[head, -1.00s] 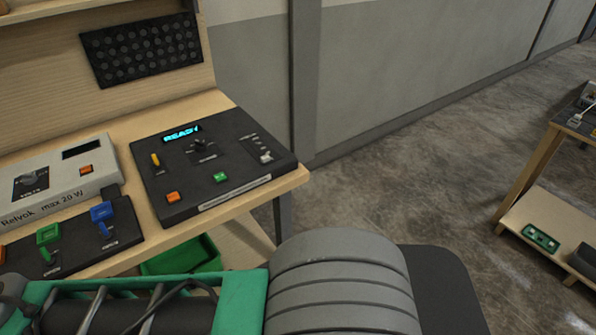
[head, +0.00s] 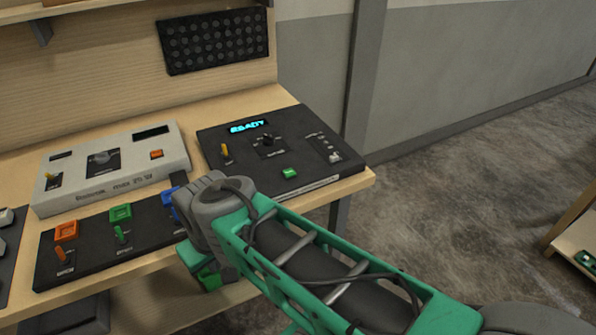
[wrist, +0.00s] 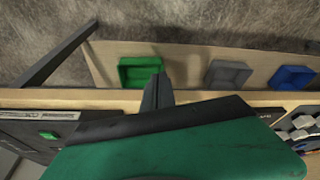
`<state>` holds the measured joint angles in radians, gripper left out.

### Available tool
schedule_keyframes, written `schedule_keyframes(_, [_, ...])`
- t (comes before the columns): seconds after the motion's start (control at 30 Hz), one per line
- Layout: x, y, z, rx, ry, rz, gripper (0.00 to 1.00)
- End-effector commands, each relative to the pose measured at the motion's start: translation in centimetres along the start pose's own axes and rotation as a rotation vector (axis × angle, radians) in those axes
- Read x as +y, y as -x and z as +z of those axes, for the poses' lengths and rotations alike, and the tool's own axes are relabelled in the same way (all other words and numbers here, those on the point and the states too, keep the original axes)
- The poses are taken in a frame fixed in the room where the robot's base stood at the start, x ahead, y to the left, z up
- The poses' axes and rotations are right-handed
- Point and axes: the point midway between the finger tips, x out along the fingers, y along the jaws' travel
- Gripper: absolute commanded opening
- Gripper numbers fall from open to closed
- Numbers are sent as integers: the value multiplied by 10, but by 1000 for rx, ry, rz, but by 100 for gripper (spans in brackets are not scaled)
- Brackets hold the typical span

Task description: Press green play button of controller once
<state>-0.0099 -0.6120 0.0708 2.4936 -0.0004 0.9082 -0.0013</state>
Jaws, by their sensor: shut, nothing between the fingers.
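The black controller (head: 345,160) stands on the right end of the bench, its display lit with "READY". Its green play button (head: 289,173) is near the front edge and shows unobstructed in the head view. In the wrist view the green button (wrist: 48,134) is at the lower left on the black controller (wrist: 20,128). My gripper (wrist: 157,85) is shut and empty, its dark fingers pointing past the bench's front edge, to the right of the button in that view. In the head view my arm covers the controller's front left corner; the fingers cannot be made out there.
A white console (head: 110,170) and a black panel (head: 85,245) with orange, green and blue buttons and switches lie left of the controller. Below the bench, green (wrist: 140,72), grey (wrist: 228,75) and blue (wrist: 293,78) bins sit on a shelf.

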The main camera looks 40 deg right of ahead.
Motion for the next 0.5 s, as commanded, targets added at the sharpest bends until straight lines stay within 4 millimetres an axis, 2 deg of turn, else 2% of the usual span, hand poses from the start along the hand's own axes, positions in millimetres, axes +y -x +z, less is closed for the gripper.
schedule_keyframes(0.13, [8, 4, -10, 10, 20, -3, 0])
schedule_keyframes(0.17, [10, 6, -16, 18, 35, -5, 0])
schedule_keyframes(0.27, [39, 16, -51, 72, 127, -13, 0])
schedule_keyframes(0.37, [92, 29, -90, 162, 261, -7, 0])
schedule_keyframes(0.4, [117, 34, -103, 202, 318, 3, 0])
schedule_keyframes(0.47, [156, 43, -117, 264, 397, 30, 0])
schedule_keyframes(0.5, [182, 49, -124, 302, 446, 54, 0])
